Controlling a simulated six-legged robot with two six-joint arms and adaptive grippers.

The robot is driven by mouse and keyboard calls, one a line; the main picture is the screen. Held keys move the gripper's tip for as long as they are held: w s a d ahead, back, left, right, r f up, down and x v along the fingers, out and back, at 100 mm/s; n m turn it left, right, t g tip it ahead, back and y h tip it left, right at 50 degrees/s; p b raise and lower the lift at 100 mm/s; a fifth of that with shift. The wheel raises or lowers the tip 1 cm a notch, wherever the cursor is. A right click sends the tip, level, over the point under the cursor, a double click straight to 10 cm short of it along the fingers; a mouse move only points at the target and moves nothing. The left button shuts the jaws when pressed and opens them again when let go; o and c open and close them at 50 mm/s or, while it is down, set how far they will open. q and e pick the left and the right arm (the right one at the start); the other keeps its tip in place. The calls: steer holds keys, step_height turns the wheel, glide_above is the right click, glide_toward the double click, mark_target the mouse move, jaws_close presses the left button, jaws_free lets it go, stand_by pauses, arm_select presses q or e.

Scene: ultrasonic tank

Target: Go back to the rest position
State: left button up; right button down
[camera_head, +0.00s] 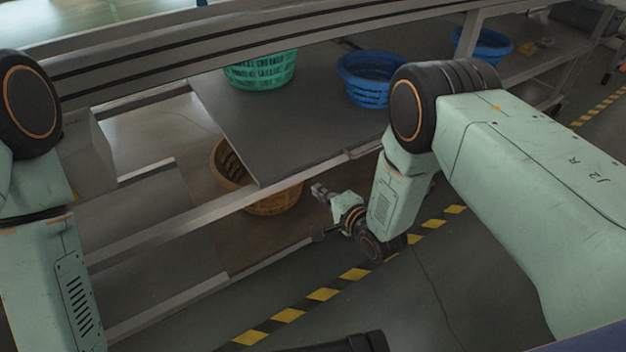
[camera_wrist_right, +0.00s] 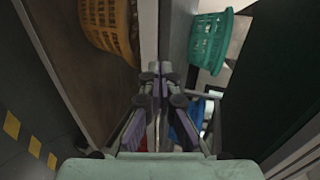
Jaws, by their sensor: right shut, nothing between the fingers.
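My right arm reaches down on the right of the head view, with its forearm bent toward the shelving. My right gripper (camera_head: 320,192) is small there, just right of the orange basket (camera_head: 274,202) and in front of the shelf edge. In the right wrist view my right gripper (camera_wrist_right: 156,76) has its fingers together with nothing between them. My left arm shows at the left edge of the head view, but its gripper is out of the picture.
A grey shelf (camera_head: 285,125) carries a green basket (camera_head: 262,72) and a blue basket (camera_head: 368,92). Another blue basket (camera_head: 486,46) stands farther right. The orange basket is lower, under the shelf. Yellow-black floor tape (camera_head: 322,294) crosses the open floor in front.

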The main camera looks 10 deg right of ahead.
steer(key=p+v, duration=0.1)
steer(key=v, duration=0.3)
steer(key=shift+f, duration=0.1)
